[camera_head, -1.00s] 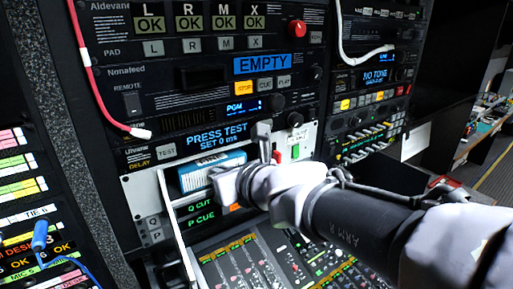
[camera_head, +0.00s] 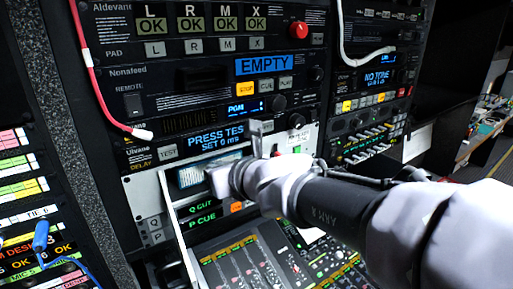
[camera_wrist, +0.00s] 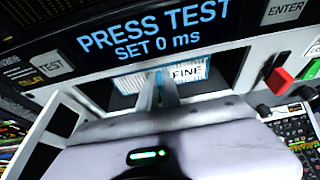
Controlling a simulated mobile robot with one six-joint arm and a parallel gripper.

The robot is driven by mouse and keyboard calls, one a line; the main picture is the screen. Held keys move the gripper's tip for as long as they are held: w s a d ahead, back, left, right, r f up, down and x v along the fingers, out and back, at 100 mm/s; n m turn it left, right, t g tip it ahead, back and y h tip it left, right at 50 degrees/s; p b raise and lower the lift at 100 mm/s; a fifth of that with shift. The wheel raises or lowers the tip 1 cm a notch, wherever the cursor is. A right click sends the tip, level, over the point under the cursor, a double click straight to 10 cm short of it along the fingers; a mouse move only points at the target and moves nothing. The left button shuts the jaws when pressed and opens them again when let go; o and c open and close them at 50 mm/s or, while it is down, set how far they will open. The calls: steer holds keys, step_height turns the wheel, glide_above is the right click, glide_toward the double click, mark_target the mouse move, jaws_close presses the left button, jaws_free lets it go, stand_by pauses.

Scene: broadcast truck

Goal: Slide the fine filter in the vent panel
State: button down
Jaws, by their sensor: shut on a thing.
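The fine filter (camera_head: 196,174) is a pale, ribbed block with blue edges, in the opening of the light-grey vent panel (camera_head: 140,196). In the wrist view its white label reads FINE (camera_wrist: 187,74), and dark gaps show beside the filter. My gripper (camera_head: 238,163) is at the filter's front right, its fingers shut on it. In the wrist view the two fingers (camera_wrist: 158,92) meet the filter's front near the middle. The filter's right part is hidden by my gripper in the head view. How deep it sits is unclear.
The PRESS TEST display (camera_wrist: 155,30) is just above. A mixing desk (camera_head: 245,270) lies below. A red cable (camera_head: 93,80) hangs at upper left.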

steer(key=shift+w+a, duration=0.5)
steer(key=shift+w, duration=0.2)
steer(key=c, duration=1.5)
jaws_free()
steer(key=p+v, duration=0.6)
steer(key=v, duration=1.1)
steer(key=shift+s+d+r, duration=0.1)
steer(key=shift+s+d, duration=0.05)
steer(key=shift+s, duration=0.1)
